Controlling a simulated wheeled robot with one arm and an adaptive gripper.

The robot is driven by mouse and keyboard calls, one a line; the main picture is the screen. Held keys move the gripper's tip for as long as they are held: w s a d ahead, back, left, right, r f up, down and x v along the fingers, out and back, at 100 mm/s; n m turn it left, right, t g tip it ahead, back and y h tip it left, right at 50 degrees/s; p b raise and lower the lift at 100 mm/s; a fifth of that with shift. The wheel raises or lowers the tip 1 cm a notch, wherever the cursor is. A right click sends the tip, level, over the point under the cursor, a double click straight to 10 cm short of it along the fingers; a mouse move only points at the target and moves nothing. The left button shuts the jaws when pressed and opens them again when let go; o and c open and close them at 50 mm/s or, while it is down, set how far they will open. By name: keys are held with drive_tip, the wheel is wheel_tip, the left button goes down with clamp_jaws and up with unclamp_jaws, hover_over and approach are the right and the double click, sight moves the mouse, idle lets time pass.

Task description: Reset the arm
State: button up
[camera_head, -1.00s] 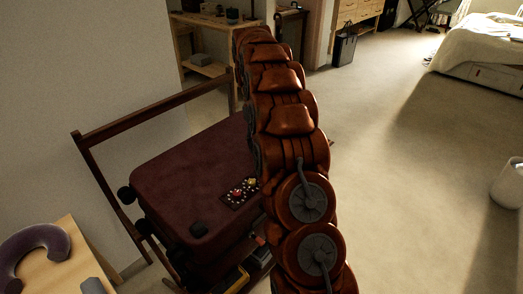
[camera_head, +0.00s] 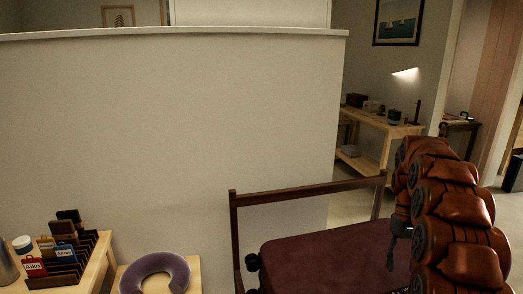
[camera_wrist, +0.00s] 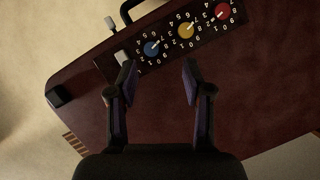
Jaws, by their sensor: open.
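My gripper (camera_wrist: 160,80) is open and empty in the wrist view, its two fingers spread above the dark red suitcase (camera_wrist: 85,110). Ahead of the fingertips on the suitcase is a dial panel with a blue dial (camera_wrist: 151,48), a yellow dial (camera_wrist: 186,31) and a red dial (camera_wrist: 222,11), with numbers around them. In the head view the suitcase (camera_head: 335,255) lies on a wooden rack (camera_head: 300,190), and my orange arm covers its right side. My gripper shows only partly there, beside the arm.
A half wall (camera_head: 170,130) stands behind the rack. At lower left are a wooden organiser with name tags (camera_head: 60,262) and a purple neck pillow (camera_head: 156,268) on a table. A wooden shelf table (camera_head: 375,130) stands farther back.

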drive_tip(key=s+a+r+n+t+p, duration=0.15)
drive_tip(key=s+a+r+p, duration=0.25)
drive_tip(key=s+a+r, duration=0.7)
drive_tip(key=s+a+p, duration=0.2)
drive_tip(key=s+a, duration=0.2)
drive_tip(key=s, duration=0.7)
drive_tip(key=s+a+n+h+p, duration=0.1)
drive_tip(key=s+a+p, duration=0.2)
drive_tip(key=s, duration=0.8)
drive_tip(key=shift+a+t+p, duration=0.3)
drive_tip(key=shift+a+t, duration=0.15)
drive_tip(key=shift+a, duration=0.6)
